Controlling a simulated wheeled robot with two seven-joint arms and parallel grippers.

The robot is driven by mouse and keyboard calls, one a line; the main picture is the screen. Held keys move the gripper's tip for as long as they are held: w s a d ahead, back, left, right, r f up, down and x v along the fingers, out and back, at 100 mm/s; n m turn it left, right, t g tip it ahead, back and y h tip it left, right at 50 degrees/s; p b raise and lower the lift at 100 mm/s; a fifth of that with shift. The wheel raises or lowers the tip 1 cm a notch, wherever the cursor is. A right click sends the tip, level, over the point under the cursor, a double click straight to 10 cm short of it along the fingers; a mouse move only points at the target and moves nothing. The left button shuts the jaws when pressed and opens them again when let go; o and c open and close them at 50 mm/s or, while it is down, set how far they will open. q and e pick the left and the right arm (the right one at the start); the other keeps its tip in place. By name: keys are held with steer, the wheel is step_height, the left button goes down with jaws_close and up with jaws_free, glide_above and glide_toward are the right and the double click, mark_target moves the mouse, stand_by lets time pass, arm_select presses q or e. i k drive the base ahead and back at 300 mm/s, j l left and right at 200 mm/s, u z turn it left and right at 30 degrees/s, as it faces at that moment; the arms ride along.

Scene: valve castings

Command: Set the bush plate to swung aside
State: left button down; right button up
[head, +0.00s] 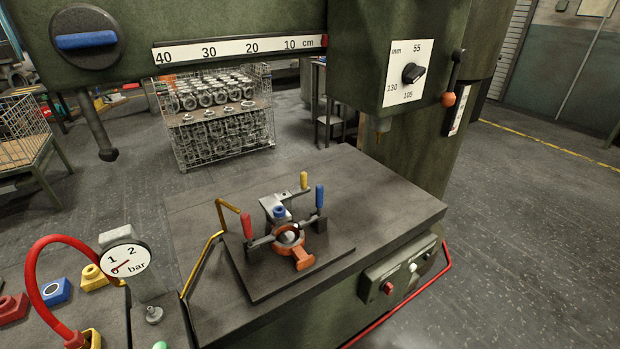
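A drill fixture stands on a dark base plate (262,279) on the machine table. A light grey plate-like part, which looks like the bush plate (271,203), reaches from the back of the fixture toward an orange casting (303,258). A blue bush-like piece (280,212) sits at its front end, above the ring of the casting. The view is too small to tell exactly how the plate lies over the ring. A red handle (246,224), a blue handle (320,196) and a yellow handle (304,180) stand up around it. Neither of my grippers is in view.
The green drilling machine head (400,70) and its arm with a cm scale (240,48) overhang the table (375,210). A yellow bent rod (205,262) stands at the table's left edge. A pressure gauge (126,261) and red hose (33,275) are at left.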

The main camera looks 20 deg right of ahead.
mark_target(267, 203)
steer(key=i+l+u, duration=0.2)
steer(key=l, duration=2.1)
steer(key=k+l+u, duration=0.2)
steer(key=l, duration=2.05)
